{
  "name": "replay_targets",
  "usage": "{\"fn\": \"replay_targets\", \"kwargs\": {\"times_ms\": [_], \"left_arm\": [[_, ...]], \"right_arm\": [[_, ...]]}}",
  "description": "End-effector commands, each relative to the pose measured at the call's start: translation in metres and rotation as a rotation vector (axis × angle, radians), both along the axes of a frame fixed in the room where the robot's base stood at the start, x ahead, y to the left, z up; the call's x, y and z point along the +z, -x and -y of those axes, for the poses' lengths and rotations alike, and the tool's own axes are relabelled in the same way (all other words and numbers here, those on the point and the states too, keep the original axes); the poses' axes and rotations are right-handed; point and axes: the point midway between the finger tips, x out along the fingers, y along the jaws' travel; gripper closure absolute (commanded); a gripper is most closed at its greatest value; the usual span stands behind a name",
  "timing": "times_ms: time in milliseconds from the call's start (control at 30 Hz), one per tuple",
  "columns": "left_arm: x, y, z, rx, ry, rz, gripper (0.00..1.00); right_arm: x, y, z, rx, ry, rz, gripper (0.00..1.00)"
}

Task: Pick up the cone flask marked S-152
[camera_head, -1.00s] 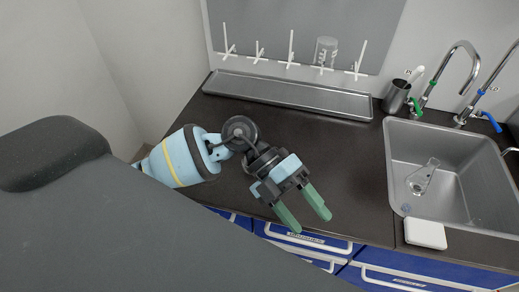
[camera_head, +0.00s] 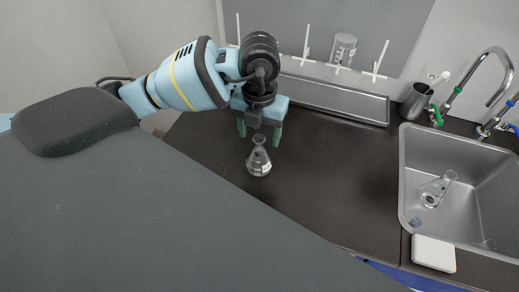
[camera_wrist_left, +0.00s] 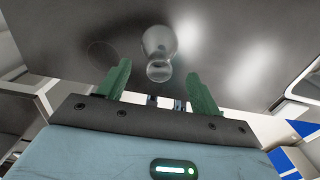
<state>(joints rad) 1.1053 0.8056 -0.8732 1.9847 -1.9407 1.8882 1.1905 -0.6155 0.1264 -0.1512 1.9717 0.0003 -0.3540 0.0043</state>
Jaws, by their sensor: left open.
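A clear glass cone flask (camera_head: 258,160) stands upright on the dark counter (camera_head: 330,190). It has a pale label low on its side that is too small to read. My left gripper (camera_head: 259,132) is above and behind the flask, fingers pointing down, open and empty. In the left wrist view the flask (camera_wrist_left: 158,48) shows ahead of and between the two green fingers (camera_wrist_left: 160,85), apart from both. A second clear flask (camera_head: 437,188) lies tilted in the sink; no mark on it is readable. My right gripper is out of view.
The steel sink (camera_head: 410,160) with taps (camera_head: 495,75) is at the right. A white block (camera_head: 433,253) sits on its near edge. A metal cup (camera_head: 415,101) stands behind it. A steel trough (camera_head: 335,98) and a pegboard (camera_head: 375,30) line the back. The middle counter is clear.

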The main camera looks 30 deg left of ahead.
Motion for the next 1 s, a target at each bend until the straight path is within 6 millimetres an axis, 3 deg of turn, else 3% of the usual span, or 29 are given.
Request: {"fn": "replay_targets", "kwargs": {"times_ms": [233,600,867,1000], "left_arm": [[-0.010,0.000,0.000,0.000,0.000,-0.002,0.35],[-0.054,0.001,-0.001,0.000,0.000,0.000,0.35],[-0.057,0.000,-0.001,-0.001,0.001,0.001,0.35],[-0.056,0.000,-0.001,-0.001,0.001,0.001,0.51]], "right_arm": [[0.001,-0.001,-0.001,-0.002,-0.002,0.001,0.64],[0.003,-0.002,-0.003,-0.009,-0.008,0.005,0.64],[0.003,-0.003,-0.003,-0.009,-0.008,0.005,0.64],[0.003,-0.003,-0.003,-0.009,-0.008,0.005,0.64]]}}
